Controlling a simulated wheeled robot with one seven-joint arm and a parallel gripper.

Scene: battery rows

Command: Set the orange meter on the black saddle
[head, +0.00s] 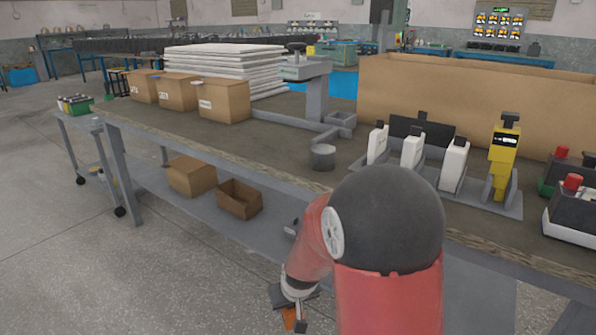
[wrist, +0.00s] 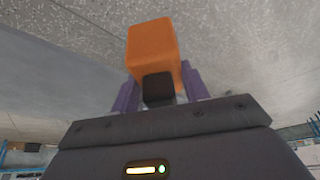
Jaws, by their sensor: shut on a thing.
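The orange meter, a block with a black part (wrist: 158,88) at its near end, is in my gripper (wrist: 157,82). In the wrist view its orange body (wrist: 152,45) sticks out past the purple fingers, which close on it from both sides. In the head view my gripper (head: 292,300) hangs low in front of the bench, above the floor, with a bit of orange showing below it. On the bench a dark, wide piece (head: 422,131) stands behind white meters; I cannot tell whether it is the black saddle.
White meters (head: 412,150) and a yellow meter (head: 502,158) stand on a grey base. Red-topped devices (head: 572,205) are at the right. A grey cylinder (head: 322,157) and stand (head: 305,70) are mid-bench. The bench's front edge (head: 250,172) lies between my gripper and the top.

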